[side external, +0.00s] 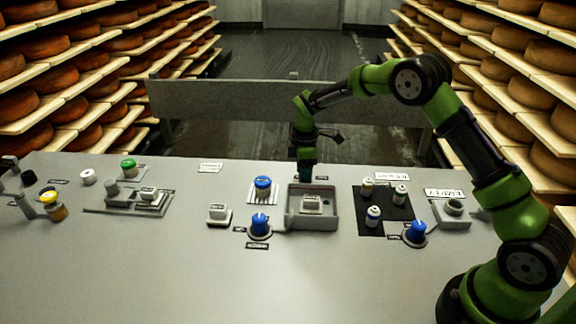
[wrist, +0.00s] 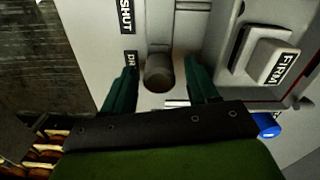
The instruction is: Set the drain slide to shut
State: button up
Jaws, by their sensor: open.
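A dark grey round knob (wrist: 159,72), which looks like the drain slide's handle, stands on the pale panel in the wrist view. A "SHUT" label (wrist: 126,15) lies to its upper left, and a partly hidden label starting "DR" (wrist: 130,58) is beside it. My gripper (wrist: 166,78) is open, with one dark green finger on each side of the knob; I cannot tell whether either touches it. In the side view my gripper (side external: 305,176) points down just behind the square tray (side external: 333,218) and the knob cannot be made out.
A block marked "FIRM" (wrist: 262,60) sits in the tray close to my right finger. A blue-topped knob (side external: 263,184) and a blue dial (side external: 260,224) stand left of the tray. A black mat (side external: 384,224) with small bottles lies to the right. The front of the table is clear.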

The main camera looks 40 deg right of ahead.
grip_shut()
jog(key=shift+s+d, duration=1.65)
grip_release()
notch_tip(320, 180, up, 17)
